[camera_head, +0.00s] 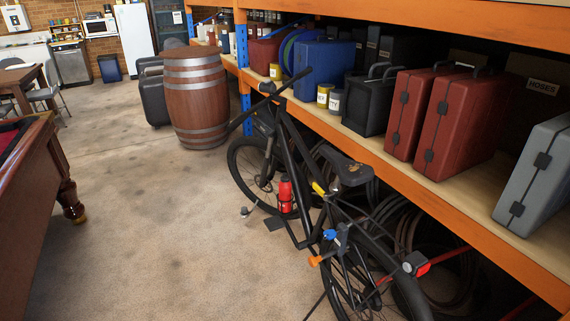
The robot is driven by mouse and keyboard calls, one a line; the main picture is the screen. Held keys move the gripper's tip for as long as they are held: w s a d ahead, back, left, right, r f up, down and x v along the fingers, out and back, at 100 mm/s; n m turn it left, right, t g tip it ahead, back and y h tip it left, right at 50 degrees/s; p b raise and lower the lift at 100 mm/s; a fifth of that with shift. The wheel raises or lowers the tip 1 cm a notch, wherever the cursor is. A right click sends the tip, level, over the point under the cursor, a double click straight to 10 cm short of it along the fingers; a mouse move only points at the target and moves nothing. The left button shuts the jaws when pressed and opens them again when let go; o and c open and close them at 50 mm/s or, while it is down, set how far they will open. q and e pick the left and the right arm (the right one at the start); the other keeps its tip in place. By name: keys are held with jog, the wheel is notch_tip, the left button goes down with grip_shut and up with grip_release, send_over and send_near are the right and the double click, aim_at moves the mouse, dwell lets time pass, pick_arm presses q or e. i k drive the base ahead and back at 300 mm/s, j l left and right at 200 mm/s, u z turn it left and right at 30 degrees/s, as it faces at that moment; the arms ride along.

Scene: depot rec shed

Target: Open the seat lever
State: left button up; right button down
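A black bicycle (290,140) stands against the front of the shelving, its handlebar toward the back and its rear wheel (380,295) nearest me. Its dark saddle (345,170) has a worn brownish patch. A small yellow lever (319,188) sits just below and left of the saddle, by the top of the seat tube. It looks like the seat lever; I cannot tell if it is open or shut. Lower down are a blue part (330,234) and an orange part (315,261). Neither of my grippers shows in this view.
Orange-edged shelving (400,180) bears red cases (460,120), a grey case (535,175) and a blue case (323,72). Coiled hoses (440,235) lie behind the bicycle. A barrel (196,98) stands behind it and a wooden table (25,200) at left. The floor (150,220) between is clear.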

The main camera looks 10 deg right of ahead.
aim_at(325, 195)
jog(key=i+l+u, duration=0.1)
jog(key=i+u, duration=0.35)
jog(key=i, duration=0.7)
